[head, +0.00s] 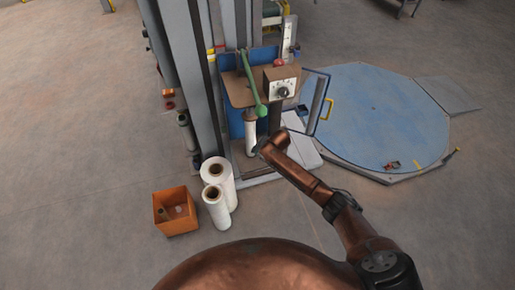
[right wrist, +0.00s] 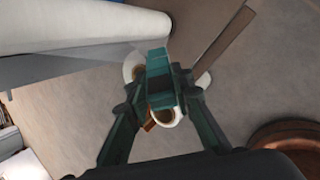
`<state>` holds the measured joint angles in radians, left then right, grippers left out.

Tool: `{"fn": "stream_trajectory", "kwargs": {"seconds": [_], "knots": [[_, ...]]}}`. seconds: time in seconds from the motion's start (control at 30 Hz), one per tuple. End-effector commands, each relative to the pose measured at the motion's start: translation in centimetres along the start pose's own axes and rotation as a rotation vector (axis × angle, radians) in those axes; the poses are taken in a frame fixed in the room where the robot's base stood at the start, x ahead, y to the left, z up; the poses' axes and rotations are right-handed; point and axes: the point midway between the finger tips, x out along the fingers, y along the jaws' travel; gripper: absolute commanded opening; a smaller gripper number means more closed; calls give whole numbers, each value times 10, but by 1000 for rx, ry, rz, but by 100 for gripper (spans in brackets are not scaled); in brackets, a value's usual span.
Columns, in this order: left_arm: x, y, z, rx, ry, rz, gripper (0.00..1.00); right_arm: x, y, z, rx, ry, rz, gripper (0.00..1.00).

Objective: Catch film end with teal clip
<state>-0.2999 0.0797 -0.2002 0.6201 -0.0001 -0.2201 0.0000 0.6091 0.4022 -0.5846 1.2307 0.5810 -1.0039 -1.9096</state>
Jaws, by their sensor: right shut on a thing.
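The teal clip (right wrist: 157,72) is between the fingertips of my right gripper (right wrist: 160,92), which is shut on it. In the head view my right gripper (head: 262,148) is small and beside the lower part of the white film roll (head: 250,135) on the machine; the clip cannot be made out there. In the right wrist view the film roll (right wrist: 80,35) crosses the upper left. A thin, see-through film end (right wrist: 125,52) hangs from it, reaching close to the clip. I cannot tell whether the clip's jaws are around it. My left gripper is not in view.
White spare rolls (head: 227,183) and an orange box (head: 174,226) stand on the floor to the left. A blue turntable (head: 375,115) lies to the right. The front floor is clear.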

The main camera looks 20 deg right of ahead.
Motion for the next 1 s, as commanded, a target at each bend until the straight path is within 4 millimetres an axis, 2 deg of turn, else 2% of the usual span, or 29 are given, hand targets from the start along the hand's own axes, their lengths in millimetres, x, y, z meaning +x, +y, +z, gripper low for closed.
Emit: {"fn": "stream_trajectory", "kwargs": {"seconds": [0.7,1.0], "knots": [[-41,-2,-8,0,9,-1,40,-22,-21,-28,-1,-1,0,0],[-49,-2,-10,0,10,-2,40,-26,-27,-36,0,0,2,0]]}}
